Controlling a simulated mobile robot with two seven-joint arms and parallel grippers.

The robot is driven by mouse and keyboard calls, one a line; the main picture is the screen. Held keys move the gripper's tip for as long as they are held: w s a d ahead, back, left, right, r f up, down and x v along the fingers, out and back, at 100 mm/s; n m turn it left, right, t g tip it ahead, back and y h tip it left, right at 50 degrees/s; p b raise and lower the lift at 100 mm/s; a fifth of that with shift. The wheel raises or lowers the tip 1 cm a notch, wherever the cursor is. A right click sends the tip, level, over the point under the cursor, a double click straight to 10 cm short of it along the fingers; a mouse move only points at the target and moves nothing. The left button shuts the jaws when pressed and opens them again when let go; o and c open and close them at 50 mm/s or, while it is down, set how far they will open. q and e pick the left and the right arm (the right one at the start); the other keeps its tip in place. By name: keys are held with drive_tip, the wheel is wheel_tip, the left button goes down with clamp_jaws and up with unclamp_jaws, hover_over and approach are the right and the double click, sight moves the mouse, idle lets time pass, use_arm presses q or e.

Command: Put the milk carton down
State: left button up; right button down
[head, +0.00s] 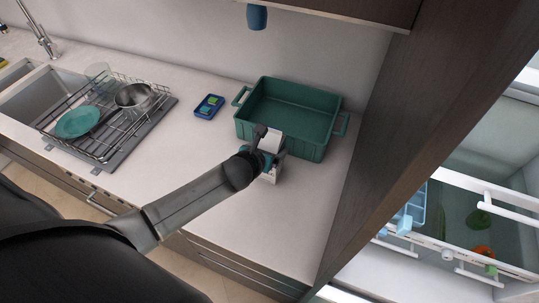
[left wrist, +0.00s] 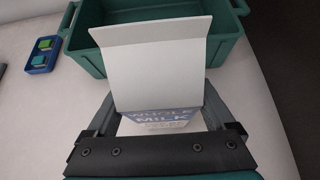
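The milk carton (left wrist: 155,65) is white with a gable top and blue "WHOLE MILK" lettering in the left wrist view. In the head view its white part (head: 271,142) shows just in front of the green crate, partly hidden by my gripper. My left gripper (head: 269,160) has its fingers on both sides of the carton, and the left wrist view shows the fingers (left wrist: 160,118) against it. The carton looks upright, low over or on the counter; I cannot tell if its base touches. My right gripper is not in view.
The green crate (head: 244,128) stands behind the carton and looks empty where visible. A small blue tray (head: 209,106) with green blocks lies left of it. A dish rack (head: 105,120) and sink are farther left. A dark tall panel (head: 420,110) bounds the counter (head: 300,215) at right.

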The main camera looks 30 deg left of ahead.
use_arm(q)
clamp_jaws()
drive_tip(key=shift+w+r, duration=0.1)
drive_tip(key=shift+r, duration=0.05)
idle(0.5)
drive_tip(key=shift+r, duration=0.1)
